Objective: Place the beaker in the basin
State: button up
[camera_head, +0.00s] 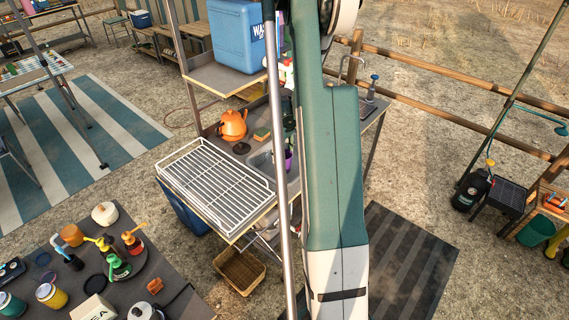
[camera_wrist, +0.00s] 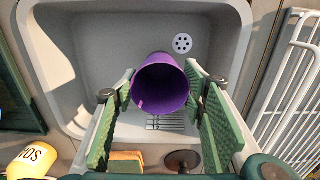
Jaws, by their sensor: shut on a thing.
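A purple beaker (camera_wrist: 160,88) is between the two green-padded fingers of my gripper (camera_wrist: 159,82) in the wrist view, its open mouth facing the camera. The fingers press on its left and right sides. The grey basin (camera_wrist: 105,45) lies beyond and around the beaker in that view, with a round drain. I cannot tell whether the beaker touches the basin floor. In the head view a small part of the purple beaker (camera_head: 289,162) shows beside my arm, over the basin (camera_head: 262,161). My arm hides most of the gripper and part of the basin there.
A white wire dish rack (camera_head: 215,185) stands beside the basin. An orange kettle (camera_head: 233,125) and a sponge (camera_head: 262,133) are behind it on the counter. A tap (camera_head: 354,66) and soap pump (camera_head: 372,88) stand at the far right. A blue water box (camera_head: 237,35) sits on the shelf.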

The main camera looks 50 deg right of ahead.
jog(key=shift+f, duration=1.85)
jog(key=shift+f, duration=0.2)
jog(key=o, duration=0.8)
jog(key=shift+o, duration=0.2)
jog(key=shift+r, duration=0.25)
notch_tip(320, 180, up, 12)
